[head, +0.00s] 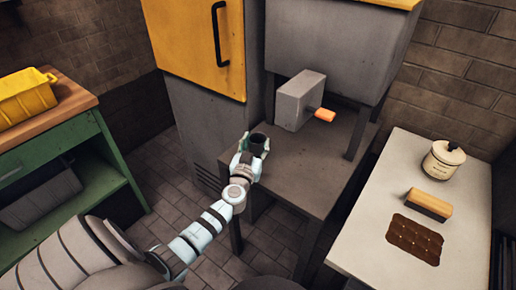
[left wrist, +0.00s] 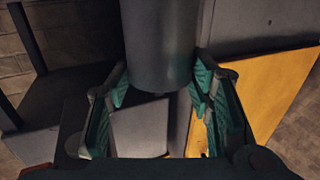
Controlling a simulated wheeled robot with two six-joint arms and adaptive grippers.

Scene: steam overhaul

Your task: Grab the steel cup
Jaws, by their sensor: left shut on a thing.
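The steel cup (head: 258,139) is a dark grey cylinder with an open top, seen at the near left corner of the low grey table. My left gripper (head: 253,152) is shut on it and holds it by its sides. In the left wrist view the cup (left wrist: 160,40) fills the upper middle, between the teal finger pads of my left gripper (left wrist: 160,84). I cannot tell whether the cup's base touches the table. My right gripper is not in view.
The low grey table (head: 305,180) stands under a grey machine with an orange-handled box (head: 301,100). A yellow-doored cabinet (head: 185,45) is behind. The pale table (head: 375,250) holds a jar (head: 443,160), brush (head: 429,204) and brown slab (head: 414,240). A yellow bin (head: 25,95) sits left.

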